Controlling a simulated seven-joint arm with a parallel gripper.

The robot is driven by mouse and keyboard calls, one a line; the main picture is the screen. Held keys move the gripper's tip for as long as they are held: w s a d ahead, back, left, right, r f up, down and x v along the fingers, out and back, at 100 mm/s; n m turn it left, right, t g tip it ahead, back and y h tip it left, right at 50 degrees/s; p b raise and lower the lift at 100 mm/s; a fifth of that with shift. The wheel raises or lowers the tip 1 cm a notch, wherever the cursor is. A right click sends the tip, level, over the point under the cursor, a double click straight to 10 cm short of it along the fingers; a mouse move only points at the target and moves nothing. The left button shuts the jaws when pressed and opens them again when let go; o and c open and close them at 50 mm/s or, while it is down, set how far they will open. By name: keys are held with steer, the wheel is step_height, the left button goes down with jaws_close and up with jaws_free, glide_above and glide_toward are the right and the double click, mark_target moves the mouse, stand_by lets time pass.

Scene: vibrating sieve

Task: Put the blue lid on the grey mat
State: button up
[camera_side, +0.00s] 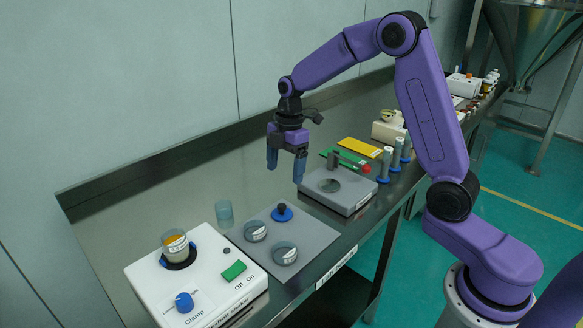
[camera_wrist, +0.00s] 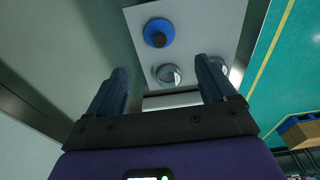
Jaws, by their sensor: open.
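The blue lid (camera_side: 282,215), a round disc with a dark knob on top, lies on the grey mat (camera_side: 313,234) near the mat's far corner in the side view. The lid also shows in the wrist view (camera_wrist: 159,28), flat on the mat (camera_wrist: 205,17) with its knob up. My gripper (camera_side: 285,172) is open and empty, held in the air above the bench, higher than the lid and near it in the side view. In the wrist view, the lid lies beyond my gripper's fingertips (camera_wrist: 163,66), apart from them.
Two round clear-grey dishes (camera_side: 256,231) (camera_side: 285,253) sit on the mat. A white clamp machine (camera_side: 215,290) holding a cup stands at the front left. A translucent blue cup (camera_side: 224,212) stands behind the mat. A grey scale (camera_side: 350,196) and upright tubes (camera_side: 385,165) are to the right.

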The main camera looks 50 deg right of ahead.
steer(key=s+a+r+m, duration=0.15)
steer(key=s+a, duration=0.25)
steer(key=s, duration=0.4)
steer(key=s+a+r+m, duration=0.1)
steer(key=s+a+r, duration=0.15)
steer(key=s, duration=0.55)
steer(key=s+d+m+h, duration=0.1)
steer(key=s+d+m, duration=0.1)
steer(key=s, duration=1.6)
steer(key=shift+d+f+m, duration=0.25)
steer(key=shift+d+m, duration=0.15)
steer(key=shift+m, duration=0.15)
